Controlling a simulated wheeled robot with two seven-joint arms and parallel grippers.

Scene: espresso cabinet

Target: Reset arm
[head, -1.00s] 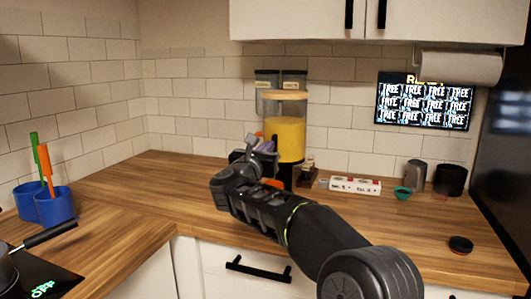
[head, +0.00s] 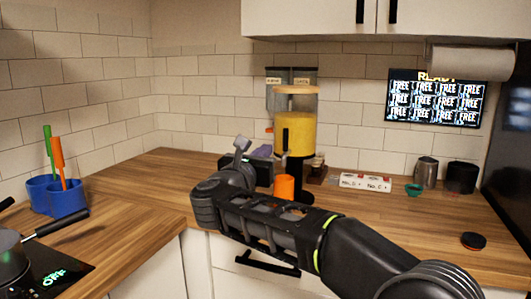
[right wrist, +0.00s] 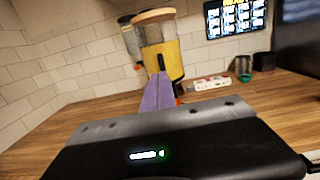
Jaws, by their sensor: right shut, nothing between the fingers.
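My right arm comes in from the lower right of the head view. Its gripper (head: 243,144) points toward the back wall, above the wooden counter (head: 150,190) and just left of the yellow-filled dispenser (head: 296,130). The right wrist view shows its purple-grey fingers (right wrist: 157,92) pressed together with nothing between them, in front of the dispenser (right wrist: 160,55). An orange cup (head: 284,187) stands at the dispenser's foot, partly behind my arm. My left gripper is not in view.
Blue holders (head: 58,196) with green and orange utensils stand at left, near a pot (head: 12,258) on a black hob. A white box (head: 364,182), teal cup (head: 413,189), grey pitcher (head: 426,172) and black canister (head: 461,178) stand at right. The counter between holders and arm is clear.

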